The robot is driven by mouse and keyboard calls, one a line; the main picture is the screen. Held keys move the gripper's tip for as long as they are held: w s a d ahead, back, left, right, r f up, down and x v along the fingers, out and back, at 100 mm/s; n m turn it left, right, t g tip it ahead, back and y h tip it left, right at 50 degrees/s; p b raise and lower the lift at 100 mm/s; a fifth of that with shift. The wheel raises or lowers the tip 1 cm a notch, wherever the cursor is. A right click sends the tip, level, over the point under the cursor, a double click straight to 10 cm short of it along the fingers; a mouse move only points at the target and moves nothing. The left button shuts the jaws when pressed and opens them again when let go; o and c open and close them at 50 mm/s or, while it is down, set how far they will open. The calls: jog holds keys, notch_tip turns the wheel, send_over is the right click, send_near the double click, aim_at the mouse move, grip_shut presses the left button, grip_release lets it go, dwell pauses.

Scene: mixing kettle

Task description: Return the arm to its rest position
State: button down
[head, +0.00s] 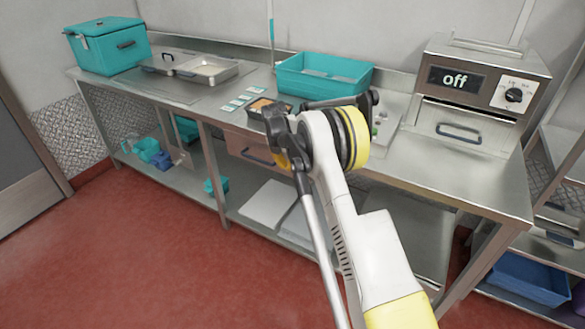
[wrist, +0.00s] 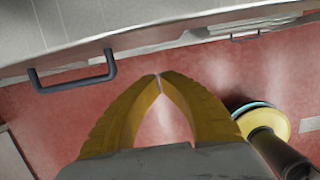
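My arm (head: 340,200), white with yellow bands, rises in the middle of the head view in front of the metal counter, its upper end overlapping the counter front. In the wrist view the two yellow fingers of my gripper (wrist: 159,76) lean together and meet at the tips. Nothing shows between them, and red floor is visible in the gap below the tips. The gripper is mostly hidden behind my arm in the head view.
The steel counter (head: 455,182) carries a teal lidded box (head: 108,46), a teal tray (head: 322,75) and a machine reading "off" (head: 480,95). A drawer with a dark handle (wrist: 72,75) is close to the fingers in the wrist view. Red floor (head: 120,250) is clear at front left.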

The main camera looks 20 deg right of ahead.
jog(key=s+a+r+m+t+p, duration=0.1)
jog(key=s+a+r+m, duration=0.25)
jog(key=s+r, duration=0.4)
jog(key=s+a+r+m+t, duration=0.1)
jog(key=s+a+r+m, duration=0.25)
jog(key=r, duration=0.65)
jog(key=s+a+r+m+t+p, duration=0.1)
jog(key=s+a+r+m, duration=0.1)
jog(key=s+r+m, duration=0.5)
jog(key=s+a+m, duration=0.2)
jog(key=s+m, duration=0.1)
jog(key=s, duration=0.5)
jog(key=s+a+m+t+y, duration=0.1)
jog(key=s+m, duration=0.3)
jog(key=s, duration=0.4)
jog(key=s+a+m+t+y, duration=0.1)
jog(key=s+a+m, duration=0.2)
jog(key=s, duration=0.6)
jog(key=shift+a+m, duration=0.3)
jog(key=shift+m, duration=0.3)
jog(key=shift+s+t, duration=0.1)
jog(key=shift+t, duration=0.2)
